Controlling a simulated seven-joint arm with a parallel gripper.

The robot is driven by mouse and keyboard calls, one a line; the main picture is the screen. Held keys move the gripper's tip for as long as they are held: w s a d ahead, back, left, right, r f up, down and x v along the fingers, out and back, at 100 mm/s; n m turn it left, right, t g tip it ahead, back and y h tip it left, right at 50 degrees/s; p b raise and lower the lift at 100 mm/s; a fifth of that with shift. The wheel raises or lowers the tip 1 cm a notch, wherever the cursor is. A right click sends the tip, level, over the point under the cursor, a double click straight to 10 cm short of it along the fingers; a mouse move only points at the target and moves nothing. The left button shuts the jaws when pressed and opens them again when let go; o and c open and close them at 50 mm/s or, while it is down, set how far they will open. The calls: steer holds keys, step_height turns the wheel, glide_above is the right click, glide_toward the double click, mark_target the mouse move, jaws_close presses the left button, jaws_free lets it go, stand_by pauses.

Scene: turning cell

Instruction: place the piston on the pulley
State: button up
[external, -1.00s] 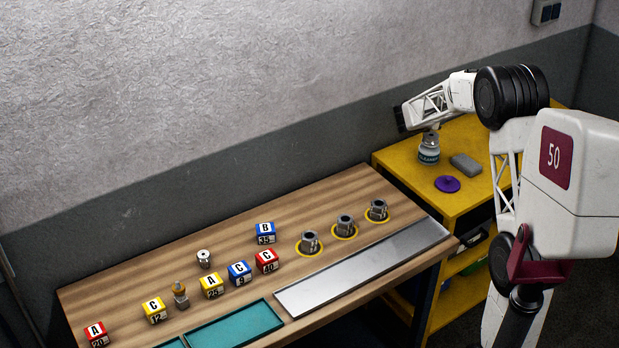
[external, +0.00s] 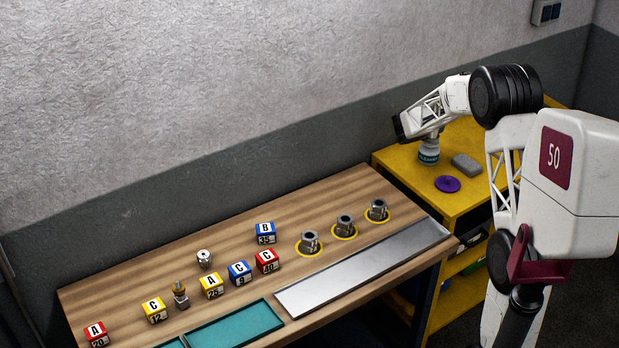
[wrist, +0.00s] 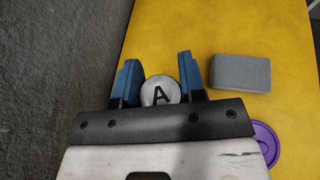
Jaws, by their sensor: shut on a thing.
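The piston, seen end-on as a round grey face marked A (wrist: 160,91), sits between my gripper's (wrist: 159,78) two blue fingers in the wrist view. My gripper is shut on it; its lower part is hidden. The pulley is the purple grooved disc (external: 447,184) lying flat on the yellow bench, apart from my gripper. It shows partly at the lower right in the wrist view (wrist: 266,138).
A grey block (external: 466,164) lies near the pulley. It also shows in the wrist view (wrist: 240,73). The wooden workbench (external: 335,194) to the left holds lettered cubes, metal fittings, teal trays and a steel plate. A wall runs behind both benches.

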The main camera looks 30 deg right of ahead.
steer(key=shift+f, duration=0.15)
steer(key=o, duration=1)
steer(key=shift+c, duration=0.2)
steer(key=shift+r, duration=0.2)
steer(key=v, duration=1.2)
steer(key=shift+s+a, duration=0.1)
steer(key=s+a+r+m+y, duration=0.1)
steer(key=s+a+m+y, duration=0.3)
steer(key=s+a+m, duration=0.3)
steer(key=s+a+r+m+y, duration=0.1)
steer(key=s+a+m+y, duration=0.3)
steer(key=s+a, duration=1)
steer(key=s+a+r+m+y, duration=0.1)
steer(key=s+a+m+y, duration=0.4)
steer(key=s, duration=1.6)
steer(key=a+m, duration=0.4)
steer(key=a, duration=0.2)
steer(key=shift+r+m+g, duration=0.2)
steer(key=shift+m+g, duration=0.1)
steer(key=shift+m, duration=0.1)
